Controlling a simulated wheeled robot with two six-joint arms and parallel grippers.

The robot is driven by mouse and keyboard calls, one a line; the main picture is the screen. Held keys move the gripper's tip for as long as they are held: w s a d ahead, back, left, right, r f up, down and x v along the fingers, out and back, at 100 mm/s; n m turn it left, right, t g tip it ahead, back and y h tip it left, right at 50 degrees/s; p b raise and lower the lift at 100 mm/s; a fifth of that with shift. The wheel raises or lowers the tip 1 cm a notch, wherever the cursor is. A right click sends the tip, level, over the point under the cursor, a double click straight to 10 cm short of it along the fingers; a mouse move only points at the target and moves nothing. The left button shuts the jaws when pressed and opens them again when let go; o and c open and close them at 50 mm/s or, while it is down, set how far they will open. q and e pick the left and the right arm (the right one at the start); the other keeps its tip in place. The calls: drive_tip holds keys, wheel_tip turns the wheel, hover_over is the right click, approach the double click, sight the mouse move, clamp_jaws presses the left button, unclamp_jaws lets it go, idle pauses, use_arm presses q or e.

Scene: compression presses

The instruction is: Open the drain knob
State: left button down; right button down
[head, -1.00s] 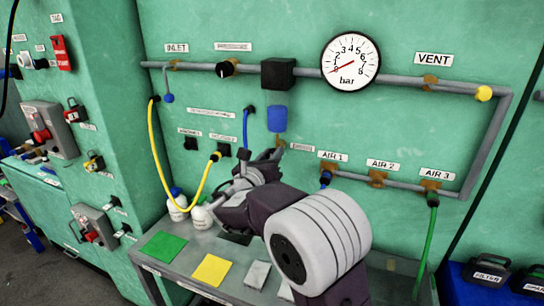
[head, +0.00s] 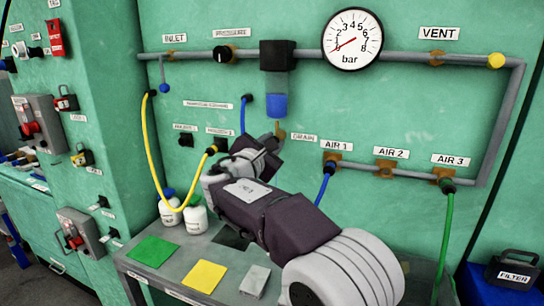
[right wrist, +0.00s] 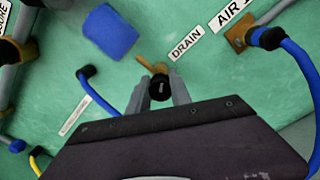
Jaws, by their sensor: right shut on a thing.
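The black drain knob (right wrist: 160,87) sits on a brass fitting next to the "DRAIN" label (right wrist: 186,45) in the right wrist view. In the head view the brass drain fitting (head: 280,128) shows below the blue filter bowl (head: 276,105), and the knob is hidden behind my gripper. My right gripper (right wrist: 162,92) has its two grey fingers on either side of the knob and is shut on it. It also shows in the head view (head: 274,141), just under the bowl. My left gripper is not in view.
The gauge (head: 352,40) reads near the low end. A blue hose (head: 325,182) hangs from AIR 1, close to my right arm. A yellow hose (head: 156,165) and two white bottles (head: 196,219) are at the left. A bench (head: 213,250) with colored pads stands below.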

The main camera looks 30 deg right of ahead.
drive_tip(key=m+b, duration=0.4)
drive_tip(key=shift+f, duration=0.3)
drive_tip(key=shift+r+m+b, duration=0.1)
drive_tip(key=shift+m+b, duration=1.25)
drive_tip(key=shift+m, duration=0.55)
drive_tip(key=c, duration=1.2)
unclamp_jaws()
drive_tip(key=shift+d, duration=0.1)
drive_tip(key=shift+o, duration=0.2)
drive_tip(key=shift+r, duration=0.1)
drive_tip(key=v, duration=0.9)
